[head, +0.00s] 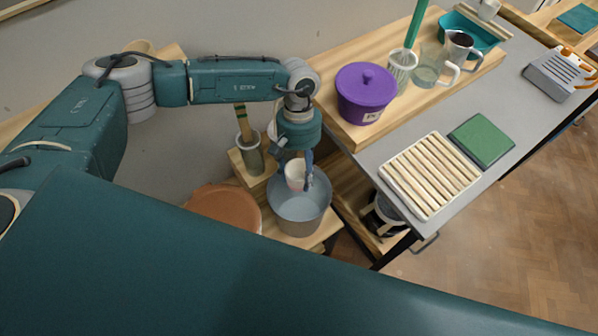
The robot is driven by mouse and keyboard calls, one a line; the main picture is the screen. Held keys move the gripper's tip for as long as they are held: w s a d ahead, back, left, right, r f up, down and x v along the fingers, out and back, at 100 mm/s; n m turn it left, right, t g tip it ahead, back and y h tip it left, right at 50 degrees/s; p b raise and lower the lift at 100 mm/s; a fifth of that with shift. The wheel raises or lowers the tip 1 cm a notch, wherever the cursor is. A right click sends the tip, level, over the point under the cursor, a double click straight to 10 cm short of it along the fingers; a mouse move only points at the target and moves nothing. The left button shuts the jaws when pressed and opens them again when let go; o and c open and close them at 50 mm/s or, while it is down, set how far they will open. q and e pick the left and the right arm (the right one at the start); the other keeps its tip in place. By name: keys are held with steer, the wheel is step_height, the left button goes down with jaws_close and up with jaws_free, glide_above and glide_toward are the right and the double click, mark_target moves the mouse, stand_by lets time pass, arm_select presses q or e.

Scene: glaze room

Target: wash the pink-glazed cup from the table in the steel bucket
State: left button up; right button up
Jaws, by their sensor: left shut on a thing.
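The steel bucket (301,212) stands on a low wooden stand to the left of the table (452,105). My left arm reaches over from the left, and its gripper (296,168) points down above the bucket. It is shut on a small pale pinkish cup (295,177). The cup is over or inside the bucket's mouth; I cannot tell how deep it sits. The bucket's inside looks grey-blue; whether it holds water is unclear. My right gripper is not in view.
A purple lidded pot (365,93) stands on a wooden board near the table's left edge. A slatted white rack (430,174) and a green tile (481,140) lie nearer.

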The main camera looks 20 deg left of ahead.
arm_select(q)
steer(key=shift+w+f, duration=0.2)
steer(key=shift+w, duration=0.05)
steer(key=shift+f+b, duration=0.4)
steer(key=shift+f, duration=0.4)
step_height(320, 180, down, 6)
steer(key=b, duration=0.5)
steer(key=shift+f, duration=0.2)
